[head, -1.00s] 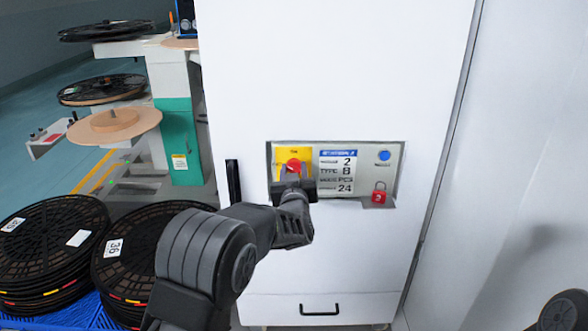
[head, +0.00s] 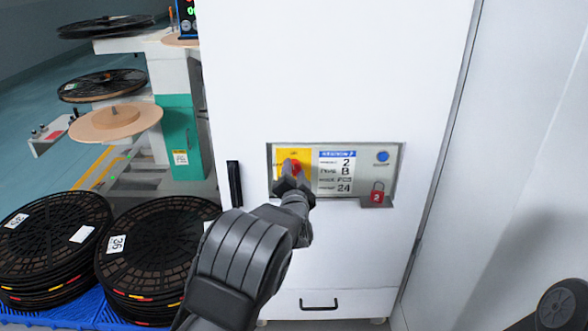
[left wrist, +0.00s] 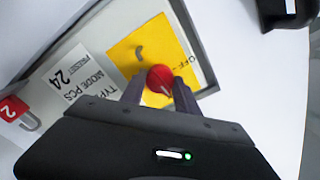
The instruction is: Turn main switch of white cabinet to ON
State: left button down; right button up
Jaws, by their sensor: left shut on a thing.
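The white cabinet (head: 335,80) stands in front of me with a recessed grey panel (head: 345,190). On its yellow plate (head: 283,160) is the red main switch (head: 298,166), partly hidden by my gripper. My left gripper (head: 288,172) is at the switch, its fingers shut on the red knob. The left wrist view shows the red knob (left wrist: 160,77) between the two fingertips (left wrist: 158,90), on the yellow plate (left wrist: 150,55) with "OFF" lettering near its edge. My right gripper is not in view.
A blue button (head: 382,156) and a red padlock (head: 377,194) marked 2 sit at the panel's right. A black door handle (head: 234,184) is left of the panel. Stacks of black reels (head: 150,250) stand on a blue pallet at lower left.

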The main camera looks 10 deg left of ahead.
pick_arm(q)
jog(key=shift+m, duration=0.7)
jog(key=c, duration=0.9)
grip_release()
jog(key=v, duration=0.8)
jog(key=shift+w+f, duration=0.1)
jog(key=shift+f, duration=0.05)
